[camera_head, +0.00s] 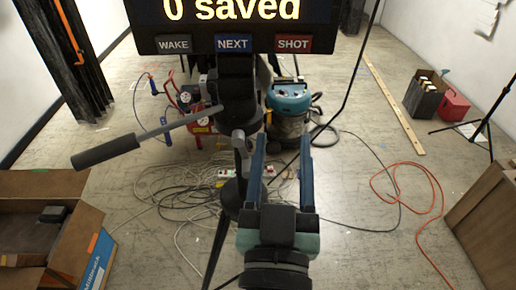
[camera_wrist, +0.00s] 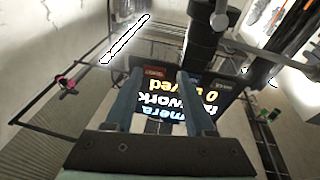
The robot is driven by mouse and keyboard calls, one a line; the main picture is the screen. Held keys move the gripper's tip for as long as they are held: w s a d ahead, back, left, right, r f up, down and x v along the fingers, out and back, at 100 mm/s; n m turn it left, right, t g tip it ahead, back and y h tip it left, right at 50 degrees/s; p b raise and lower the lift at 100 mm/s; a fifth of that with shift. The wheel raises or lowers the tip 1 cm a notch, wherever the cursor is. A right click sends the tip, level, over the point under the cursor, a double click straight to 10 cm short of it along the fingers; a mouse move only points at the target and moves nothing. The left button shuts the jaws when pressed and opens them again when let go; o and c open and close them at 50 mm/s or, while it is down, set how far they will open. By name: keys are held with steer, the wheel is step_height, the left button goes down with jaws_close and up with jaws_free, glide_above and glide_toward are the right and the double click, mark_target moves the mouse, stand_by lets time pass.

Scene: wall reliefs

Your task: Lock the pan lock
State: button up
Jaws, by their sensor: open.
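A black tripod head (camera_head: 238,92) stands upright below the display, with a long pan handle (camera_head: 105,152) reaching out to the left. A small grey lever (camera_head: 240,142) sticks up low on the head; it looks like the pan lock, but I cannot be sure. My gripper (camera_head: 282,138) is open and empty, its two blue fingers pointing away from me. Its left finger is just right of the lever in the picture; I cannot tell the gap in depth. In the wrist view my gripper (camera_wrist: 160,72) points toward the display, and I cannot make out the lever there.
The display (camera_head: 235,22) has WAKE, NEXT and SHOT buttons; it also shows in the wrist view (camera_wrist: 175,110). Loose cables (camera_head: 175,190) and a teal vacuum (camera_head: 288,105) are on the floor. An open cardboard box (camera_head: 85,245) is at lower left.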

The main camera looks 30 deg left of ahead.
mark_target(247, 163)
steer(key=s+a+f+n+g+y, duration=0.15)
steer(key=s+f+g, duration=0.3)
steer(key=f, duration=0.65)
steer(key=shift+t+h, duration=0.25)
steer(key=shift+t, duration=0.2)
steer(key=x, duration=1.1)
steer(key=shift+s+a+r, duration=0.1)
steer(key=shift+a+r, duration=0.25)
steer(key=shift+a, duration=0.1)
steer(key=shift+w+a+f, duration=0.1)
steer(key=shift+w+a, duration=0.25)
steer(key=shift+w, duration=0.15)
steer(key=shift+c, duration=0.2)
jaws_close()
